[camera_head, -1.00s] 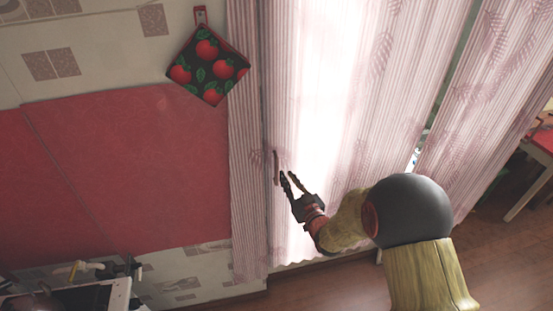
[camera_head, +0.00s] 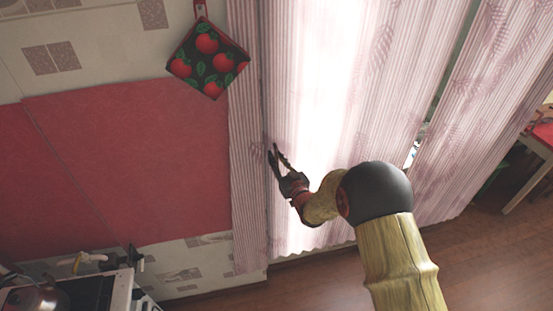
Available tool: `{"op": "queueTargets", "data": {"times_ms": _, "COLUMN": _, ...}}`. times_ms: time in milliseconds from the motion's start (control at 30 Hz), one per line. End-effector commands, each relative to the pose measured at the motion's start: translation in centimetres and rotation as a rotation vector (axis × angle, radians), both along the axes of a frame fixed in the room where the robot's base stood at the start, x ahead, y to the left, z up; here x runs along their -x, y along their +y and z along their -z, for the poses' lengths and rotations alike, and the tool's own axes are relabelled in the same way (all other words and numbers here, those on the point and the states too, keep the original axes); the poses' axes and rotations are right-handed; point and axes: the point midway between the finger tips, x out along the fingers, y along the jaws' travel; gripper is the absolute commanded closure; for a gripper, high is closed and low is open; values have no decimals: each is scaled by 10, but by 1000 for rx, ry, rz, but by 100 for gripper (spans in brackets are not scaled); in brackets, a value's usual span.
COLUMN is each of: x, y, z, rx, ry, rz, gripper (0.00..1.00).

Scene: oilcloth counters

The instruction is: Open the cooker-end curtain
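A pale pink striped curtain (camera_head: 325,120) with leaf patterns hangs bright and backlit in the middle of the view. A narrow striped curtain strip (camera_head: 246,150) hangs at its left, towards the cooker, with a dark vertical line between the two. A further curtain panel (camera_head: 480,110) hangs at the right, past a narrow gap. My gripper (camera_head: 277,149) is at the left edge of the middle curtain, fingers pointing up and left. Its two fingers are spread apart. I cannot tell whether cloth lies between them, or whether they touch the curtain.
The cooker (camera_head: 95,290) with a kettle (camera_head: 40,298) stands at the lower left below a red wall panel (camera_head: 130,165). An apple-print pot holder (camera_head: 208,58) hangs on the wall. A red-topped table (camera_head: 543,137) stands at the far right. Wooden floor (camera_head: 480,265) is clear.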

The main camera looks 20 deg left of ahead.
Motion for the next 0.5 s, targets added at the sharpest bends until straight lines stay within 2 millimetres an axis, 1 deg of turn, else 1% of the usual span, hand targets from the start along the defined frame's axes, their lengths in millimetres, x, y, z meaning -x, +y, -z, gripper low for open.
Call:
{"op": "queueTargets", "data": {"times_ms": 67, "x": 0, "y": 0, "z": 0, "rx": 0, "ry": 0, "rz": 0, "gripper": 86}}
{"op": "queueTargets", "data": {"times_ms": 300, "x": 0, "y": 0, "z": 0, "rx": 0, "ry": 0, "rz": 0, "gripper": 100}}
{"op": "queueTargets", "data": {"times_ms": 500, "x": 0, "y": 0, "z": 0, "rx": 0, "ry": 0, "rz": 0, "gripper": 100}}
